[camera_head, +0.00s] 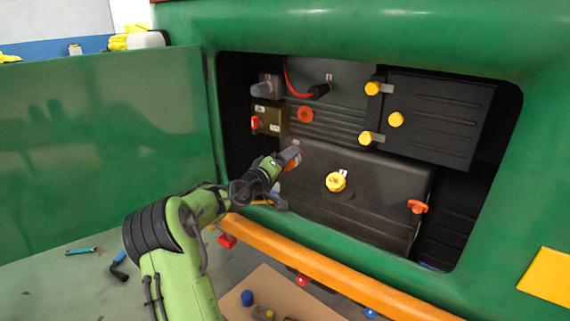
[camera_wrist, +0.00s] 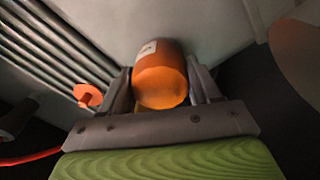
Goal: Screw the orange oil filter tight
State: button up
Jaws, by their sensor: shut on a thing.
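The orange oil filter (camera_wrist: 160,78) is a short cylinder with a pale label, set against the dark grey engine face. In the wrist view it sits between the two fingers of my gripper (camera_wrist: 165,88), which is shut on its sides. In the head view the filter (camera_head: 292,163) is mostly hidden behind my gripper (camera_head: 290,157), at the left part of the lower dark block. The filter's far end and its seat are hard to see.
Near the filter are an orange round cap (camera_head: 305,114), a yellow cap (camera_head: 336,182), an orange-red valve handle (camera_head: 417,206) and a red cable (camera_head: 292,85). The green bay frame (camera_head: 360,68) and open green door (camera_head: 100,150) bound the space.

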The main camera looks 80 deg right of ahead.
jog(key=shift+s+r, duration=0.1)
jog(key=shift+r, duration=0.25)
